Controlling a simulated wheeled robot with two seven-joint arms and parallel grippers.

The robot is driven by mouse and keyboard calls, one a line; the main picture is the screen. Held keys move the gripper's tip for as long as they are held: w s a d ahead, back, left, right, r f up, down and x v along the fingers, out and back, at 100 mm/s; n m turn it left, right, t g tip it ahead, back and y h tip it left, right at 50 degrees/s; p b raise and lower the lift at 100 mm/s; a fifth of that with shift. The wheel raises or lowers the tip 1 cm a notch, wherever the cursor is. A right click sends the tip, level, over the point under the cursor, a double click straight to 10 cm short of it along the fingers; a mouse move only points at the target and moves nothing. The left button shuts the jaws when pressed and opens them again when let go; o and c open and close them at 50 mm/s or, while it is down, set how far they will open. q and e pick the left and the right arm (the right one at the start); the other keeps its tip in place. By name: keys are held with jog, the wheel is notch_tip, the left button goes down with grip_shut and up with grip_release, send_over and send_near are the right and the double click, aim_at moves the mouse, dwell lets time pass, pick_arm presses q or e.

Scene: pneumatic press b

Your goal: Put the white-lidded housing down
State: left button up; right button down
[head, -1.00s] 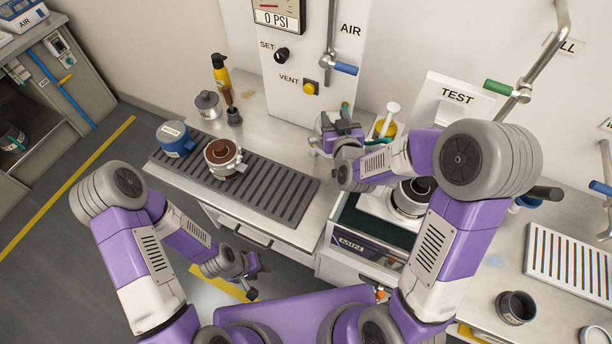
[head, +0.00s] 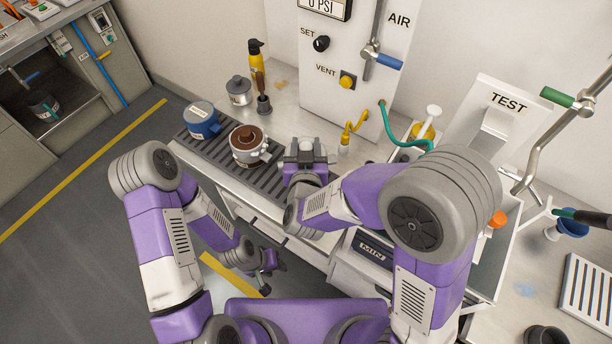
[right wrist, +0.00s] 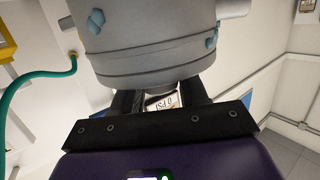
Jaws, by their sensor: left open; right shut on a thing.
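My right gripper (head: 305,172) is shut on a grey cylindrical housing (right wrist: 150,35). The housing fills the top of the right wrist view and shows pale blue fittings on its side. In the head view the gripper and housing are over the right part of the black slatted mat (head: 262,180); I cannot tell whether the housing touches it. The white lid is not clear to see. My left gripper (head: 266,268) is open and empty, low in front of the bench.
A grey canister (head: 239,93) and a yellow bottle (head: 256,62) stand behind.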

notch_tip(320, 180, down, 8)
jog(key=b, duration=0.2)
jog(key=shift+w+r+b, duration=0.1)
jog(key=shift+r+b, duration=0.15)
jog(key=shift+b, duration=0.05)
jog(key=shift+r, duration=0.1)
jog(key=shift+f, duration=0.2)
jog(key=c, duration=0.6)
grip_release()
